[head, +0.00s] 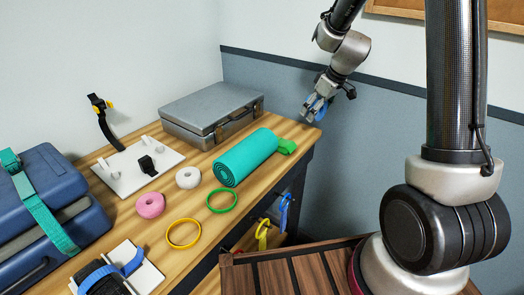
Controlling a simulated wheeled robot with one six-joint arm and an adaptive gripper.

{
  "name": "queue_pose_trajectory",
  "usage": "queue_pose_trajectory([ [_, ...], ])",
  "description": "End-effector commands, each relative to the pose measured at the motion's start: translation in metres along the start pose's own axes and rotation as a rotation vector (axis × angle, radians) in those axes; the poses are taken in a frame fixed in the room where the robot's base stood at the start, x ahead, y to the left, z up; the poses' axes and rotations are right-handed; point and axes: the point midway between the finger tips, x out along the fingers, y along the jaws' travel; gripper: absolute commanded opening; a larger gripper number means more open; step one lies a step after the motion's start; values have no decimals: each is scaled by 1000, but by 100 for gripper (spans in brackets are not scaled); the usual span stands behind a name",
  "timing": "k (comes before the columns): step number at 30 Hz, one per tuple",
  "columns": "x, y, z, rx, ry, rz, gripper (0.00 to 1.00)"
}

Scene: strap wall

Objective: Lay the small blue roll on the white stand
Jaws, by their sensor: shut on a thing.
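My gripper (317,107) hangs in the air off the far right corner of the workbench, pointing down. It is shut on a small blue thing (314,103), which looks like the blue roll; the fingers hide much of it. A white stand (126,180) with short upright pegs lies on the bench at the back left, well apart from my gripper. A small black piece (147,165) sits on it, and a black strap with yellow ends (103,120) rises behind it. Another white base (150,277) at the front left carries a black roll and blue strap.
A grey case (210,110) and a teal rolled mat (246,157) lie between the stand and my gripper. Pink (150,205) and white rolls (188,178), yellow (183,233) and green rings (222,200) lie nearby. A blue case (60,190) stands left. Straps hang at the bench front.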

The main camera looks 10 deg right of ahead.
Motion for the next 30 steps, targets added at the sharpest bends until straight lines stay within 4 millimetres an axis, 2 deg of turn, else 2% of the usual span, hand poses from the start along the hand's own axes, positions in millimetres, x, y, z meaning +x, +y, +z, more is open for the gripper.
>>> queue_pose_trajectory([
  [2,2,2,-6,-171,6,-77,38],
  [5,5,-7,-19,-476,11,-209,38],
  [9,8,-33,-47,-971,15,-420,38],
  [12,7,-52,-66,-1269,14,-546,38],
  [15,3,-65,-80,-1464,13,-631,38],
  [19,8,-72,-84,-1574,12,-680,38],
  [25,43,-74,-69,-1586,11,-685,38],
  [30,59,-74,-63,-1586,12,-683,38],
])
